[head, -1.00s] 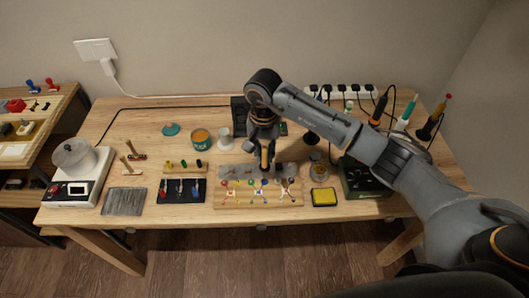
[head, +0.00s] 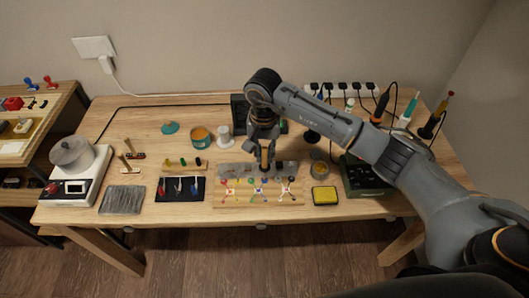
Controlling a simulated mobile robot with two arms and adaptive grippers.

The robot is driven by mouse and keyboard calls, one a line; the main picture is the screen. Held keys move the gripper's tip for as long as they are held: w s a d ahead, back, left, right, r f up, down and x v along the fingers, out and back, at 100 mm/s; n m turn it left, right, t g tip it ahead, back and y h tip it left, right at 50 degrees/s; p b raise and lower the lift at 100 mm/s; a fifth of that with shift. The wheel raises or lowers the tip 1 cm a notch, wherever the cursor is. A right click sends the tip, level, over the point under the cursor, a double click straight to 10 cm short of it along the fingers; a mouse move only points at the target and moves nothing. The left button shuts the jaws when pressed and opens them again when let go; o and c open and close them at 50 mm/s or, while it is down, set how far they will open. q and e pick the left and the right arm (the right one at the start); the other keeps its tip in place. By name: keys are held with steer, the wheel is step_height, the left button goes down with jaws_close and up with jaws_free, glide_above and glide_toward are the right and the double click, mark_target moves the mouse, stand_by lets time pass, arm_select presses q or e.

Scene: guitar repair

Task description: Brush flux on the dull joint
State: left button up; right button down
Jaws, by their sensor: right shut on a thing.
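My right gripper (head: 266,160) reaches down over the middle of the table, just behind the wooden board with colored wire joints (head: 240,200). It is shut on a thin brush-like tool (head: 265,158), mostly hidden by the fingers. The tool's lower end is close to a grey strip (head: 232,169) at the back of the board; I cannot tell whether it touches. Which joint is dull is too small to tell. An open tin with orange contents (head: 201,137) stands behind, and a small round jar with amber contents (head: 319,168) stands to the right. My left gripper is out of view.
A yellow sponge in a dark tray (head: 324,195) lies right of the board. A dark soldering station (head: 362,178) stands further right.

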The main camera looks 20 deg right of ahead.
steer(key=shift+f, duration=0.1)
stand_by(0.3)
steer(key=shift+b, duration=0.8)
stand_by(1.1)
steer(key=shift+r+p, duration=1.4)
steer(key=shift+r, duration=2.1)
steer(key=shift+d, duration=0.1)
steer(key=d+r+b, duration=0.1)
steer(key=d+r, duration=0.1)
steer(key=d, duration=0.6)
